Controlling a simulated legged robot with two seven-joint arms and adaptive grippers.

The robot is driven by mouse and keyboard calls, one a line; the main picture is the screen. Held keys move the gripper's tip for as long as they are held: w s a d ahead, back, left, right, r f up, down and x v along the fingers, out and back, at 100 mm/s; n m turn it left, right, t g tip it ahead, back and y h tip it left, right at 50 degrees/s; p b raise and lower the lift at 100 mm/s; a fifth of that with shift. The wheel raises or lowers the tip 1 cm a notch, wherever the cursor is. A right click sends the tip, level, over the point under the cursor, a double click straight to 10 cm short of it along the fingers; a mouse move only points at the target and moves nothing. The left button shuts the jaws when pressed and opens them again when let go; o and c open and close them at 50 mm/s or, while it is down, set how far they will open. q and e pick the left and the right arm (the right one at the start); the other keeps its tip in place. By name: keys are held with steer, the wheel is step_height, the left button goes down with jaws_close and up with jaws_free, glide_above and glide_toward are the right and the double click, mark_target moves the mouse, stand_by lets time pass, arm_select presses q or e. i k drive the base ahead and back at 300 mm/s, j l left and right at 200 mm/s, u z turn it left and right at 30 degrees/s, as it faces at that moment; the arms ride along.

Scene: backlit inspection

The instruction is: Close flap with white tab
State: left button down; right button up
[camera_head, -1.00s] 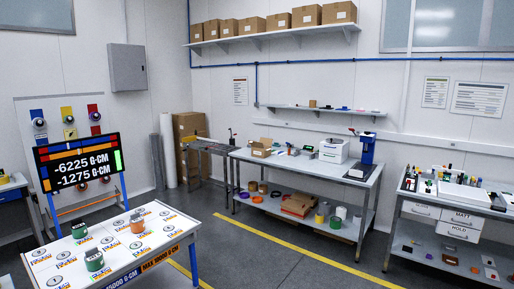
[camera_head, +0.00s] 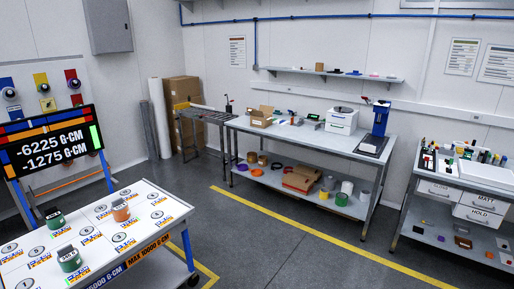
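A small open cardboard box (camera_head: 261,117) stands on the left part of the workbench (camera_head: 300,134) at the back wall. Its flaps look raised, but it is too small to tell them apart. I cannot make out a white tab on any flap. Neither of my grippers is in view.
A white printed table (camera_head: 140,232) with green and orange blocks stands at the near left, below a readout screen (camera_head: 50,149). A white machine (camera_head: 341,120) and a blue press (camera_head: 379,124) share the workbench. A second bench (camera_head: 428,196) stands at right. The grey floor (camera_head: 285,250) between is clear.

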mark_target(252, 112)
steer(key=i+u, duration=0.25)
steer(key=i, duration=2.95)
steer(key=i+j+z, duration=0.1)
steer(key=i, duration=0.7)
steer(key=i+j+z, duration=0.1)
steer(key=i, duration=0.65)
